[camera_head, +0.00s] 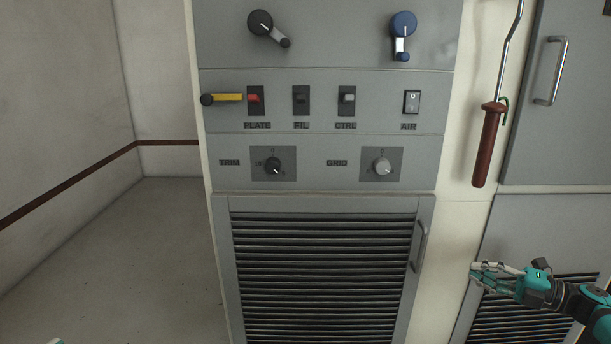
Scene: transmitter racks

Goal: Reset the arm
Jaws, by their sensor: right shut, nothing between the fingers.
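My right gripper (484,276) is at the lower right, with its arm coming in from the right edge. It is shut and empty, with its fingers pointing left. It is in front of the lower right cabinet and right of the louvred door (320,202), apart from the door handle (420,246). Of my left arm, at most a small light bit shows at the bottom left edge; the left gripper is not in view.
The grey rack panel carries a black crank (262,25), a blue crank (403,26), PLATE (256,100), FIL (301,100), CTRL (347,100) and AIR (411,102) switches, and TRIM (273,165) and GRID (382,166) knobs. A red-handled hook (486,147) hangs at right. Floor at left is clear.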

